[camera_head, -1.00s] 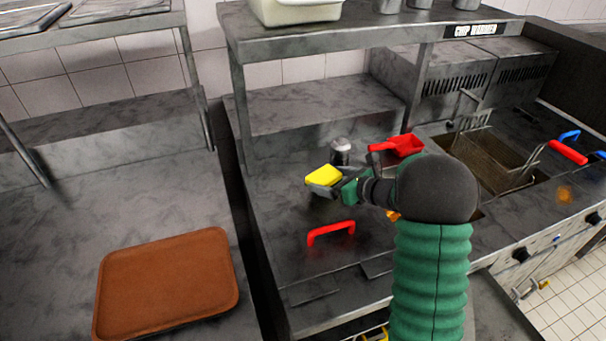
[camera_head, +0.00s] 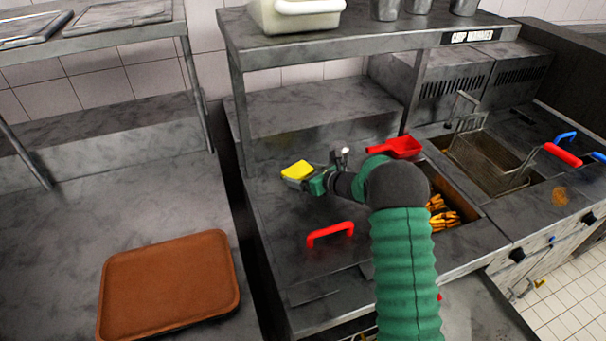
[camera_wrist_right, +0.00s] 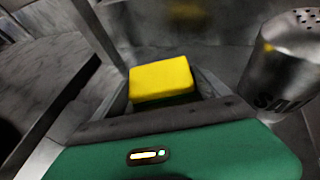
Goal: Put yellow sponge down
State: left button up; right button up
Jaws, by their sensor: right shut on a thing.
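The yellow sponge (camera_head: 298,170) is held at the tip of my right gripper (camera_head: 302,180), over the steel counter (camera_head: 275,217) in the head view. In the right wrist view the sponge (camera_wrist_right: 161,79) sits between the fingers, with a dark green underside showing. My right gripper is shut on it. I cannot tell how far the sponge is from the counter surface. My left gripper is not in view.
A metal shaker (camera_wrist_right: 283,60) stands right of the sponge in the wrist view. A red scoop (camera_head: 402,147) lies behind my arm, and a red handle (camera_head: 330,233) rises from the counter in front. A brown tray (camera_head: 168,284) lies on the left counter.

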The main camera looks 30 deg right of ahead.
jog(key=o, duration=1.3)
jog(key=shift+f, duration=0.1)
jog(key=v, duration=1.2)
jog(key=shift+s+b, duration=0.1)
jog(key=shift+b, duration=0.3)
